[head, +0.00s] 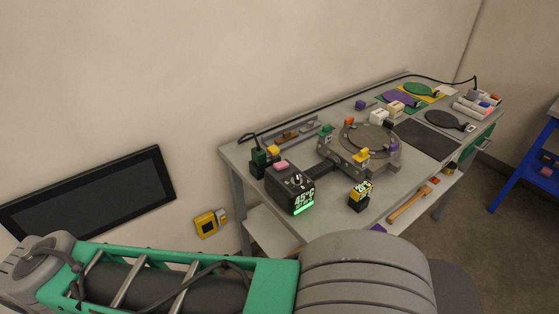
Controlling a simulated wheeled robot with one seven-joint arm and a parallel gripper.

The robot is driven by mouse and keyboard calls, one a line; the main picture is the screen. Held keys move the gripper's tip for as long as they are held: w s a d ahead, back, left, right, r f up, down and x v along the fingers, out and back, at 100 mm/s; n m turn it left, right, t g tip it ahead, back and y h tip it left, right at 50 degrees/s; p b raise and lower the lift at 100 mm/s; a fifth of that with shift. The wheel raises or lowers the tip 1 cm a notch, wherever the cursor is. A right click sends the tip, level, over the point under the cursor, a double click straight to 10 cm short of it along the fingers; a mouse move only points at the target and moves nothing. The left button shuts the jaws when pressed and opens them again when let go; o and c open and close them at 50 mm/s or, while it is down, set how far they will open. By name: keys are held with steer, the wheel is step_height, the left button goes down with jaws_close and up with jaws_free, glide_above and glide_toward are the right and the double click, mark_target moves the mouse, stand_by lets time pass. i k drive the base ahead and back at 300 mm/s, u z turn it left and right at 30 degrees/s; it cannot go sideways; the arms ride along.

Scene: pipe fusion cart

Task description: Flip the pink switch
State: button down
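The pink switch (281,165) is a small pink piece on top of a dark control box (284,186) at the near left end of the cart. The box has a display (304,200) that reads about 45°C and a green lit strip below it. The switch is too small for me to tell its position. My arm crosses the bottom of the head view in front of the cart. My gripper is out of the picture.
The grey cart (237,165) stands along the wall. Beside the box are a ring-shaped clamp fixture (330,152) and a small yellow-and-black display unit (360,194). Paddles and small blocks lie farther back. A black wall panel (95,194) is at left, a blue frame (524,165) at right.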

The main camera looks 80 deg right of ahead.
mark_target(281, 165)
steer(key=z, duration=0.85)
steer(key=i, duration=0.95)
steer(key=z, duration=0.8)
